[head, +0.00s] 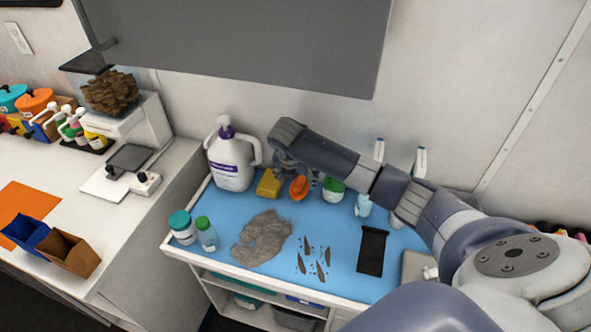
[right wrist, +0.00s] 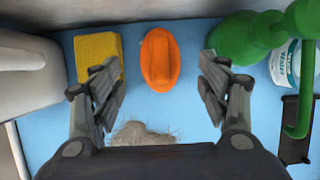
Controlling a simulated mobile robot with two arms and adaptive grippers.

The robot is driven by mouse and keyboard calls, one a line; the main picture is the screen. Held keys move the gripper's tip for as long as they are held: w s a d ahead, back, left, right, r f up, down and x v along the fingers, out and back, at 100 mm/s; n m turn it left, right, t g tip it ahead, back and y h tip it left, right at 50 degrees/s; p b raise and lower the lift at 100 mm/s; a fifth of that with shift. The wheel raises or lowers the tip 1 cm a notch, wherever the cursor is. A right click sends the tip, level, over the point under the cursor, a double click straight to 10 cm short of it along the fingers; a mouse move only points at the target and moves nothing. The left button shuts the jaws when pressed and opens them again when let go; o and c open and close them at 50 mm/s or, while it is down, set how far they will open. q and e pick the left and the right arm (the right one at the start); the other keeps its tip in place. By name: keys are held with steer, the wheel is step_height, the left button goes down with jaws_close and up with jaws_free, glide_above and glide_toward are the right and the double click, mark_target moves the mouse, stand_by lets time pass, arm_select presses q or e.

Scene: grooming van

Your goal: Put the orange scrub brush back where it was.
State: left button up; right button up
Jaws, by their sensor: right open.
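The orange scrub brush (head: 299,188) rests on the blue mat (head: 215,208) at the back of the cart, between a yellow sponge and a green-topped container. In the right wrist view the brush (right wrist: 160,60) lies between and beyond the fingers, with a clear gap on both sides. My right gripper (right wrist: 162,95) is open and empty; in the head view (head: 300,168) it hangs just above and behind the brush, partly hidden by its own arm. My left gripper is not in view.
A yellow sponge (head: 269,184) and a large white jug (head: 232,160) stand left of the brush. A green bottle (right wrist: 243,38) is close to the right finger. Grey fur (head: 262,238), dark clippings and a black tray (head: 372,250) lie in front.

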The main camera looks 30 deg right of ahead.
steer(key=v, duration=0.5)
steer(key=shift+r, duration=0.2)
steer(key=shift+a+f, duration=0.1)
